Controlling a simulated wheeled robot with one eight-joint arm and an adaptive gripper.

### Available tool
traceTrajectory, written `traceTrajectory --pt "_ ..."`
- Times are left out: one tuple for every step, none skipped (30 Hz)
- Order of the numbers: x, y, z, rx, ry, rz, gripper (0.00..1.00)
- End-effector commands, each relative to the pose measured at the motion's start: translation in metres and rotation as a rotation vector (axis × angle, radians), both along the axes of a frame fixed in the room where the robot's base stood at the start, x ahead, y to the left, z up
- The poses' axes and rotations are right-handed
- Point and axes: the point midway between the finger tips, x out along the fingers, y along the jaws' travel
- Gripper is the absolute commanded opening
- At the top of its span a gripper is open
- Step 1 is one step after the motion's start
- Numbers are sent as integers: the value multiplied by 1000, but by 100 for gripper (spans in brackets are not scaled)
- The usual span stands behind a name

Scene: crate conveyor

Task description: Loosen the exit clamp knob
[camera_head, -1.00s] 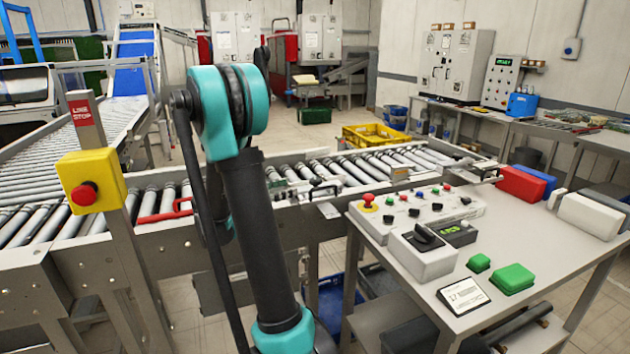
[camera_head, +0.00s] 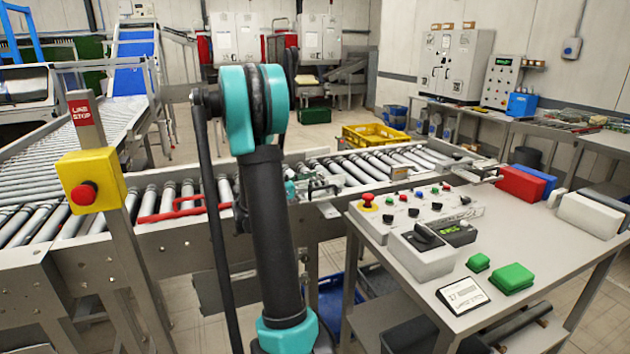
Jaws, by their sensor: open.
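My arm stands upright in the middle of the view, teal and black. It blocks part of the roller conveyor behind it. My gripper cannot be made out; a small teal part of my arm shows just right of the black link, beside the conveyor rail. A dark clamp-like fitting (camera_head: 322,189) sits on the near rail of the conveyor (camera_head: 370,172), right of my arm. It is too small to tell whether it is the exit clamp, and no knob can be made out on it.
A red bar handle (camera_head: 180,207) lies by the rollers left of my arm. A yellow box with a red button (camera_head: 90,182) stands on a post at left. A control table (camera_head: 405,305) with a button panel (camera_head: 425,208) stands at right. A yellow crate (camera_head: 375,136) is behind the conveyor.

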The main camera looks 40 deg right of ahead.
Motion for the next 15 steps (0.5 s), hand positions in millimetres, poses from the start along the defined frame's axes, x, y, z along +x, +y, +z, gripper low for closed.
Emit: traceTrajectory --pt "0 0 0 0 0 0 56" --pt "0 0 0 0 0 0 55" --pt "0 0 0 0 0 0 50" --pt "0 0 0 0 0 0 46" --pt "0 0 0 0 0 0 43" --pt "0 0 0 0 0 0 38" --pt "0 0 0 0 0 0 34" --pt "0 0 0 0 0 0 30" --pt "0 0 0 0 0 0 25" --pt "0 0 0 0 0 0 21" --pt "0 0 0 0 0 0 18" --pt "0 0 0 0 0 0 13" --pt "0 0 0 0 0 0 9" --pt "0 0 0 0 0 0 5" --pt "0 0 0 0 0 0 5"
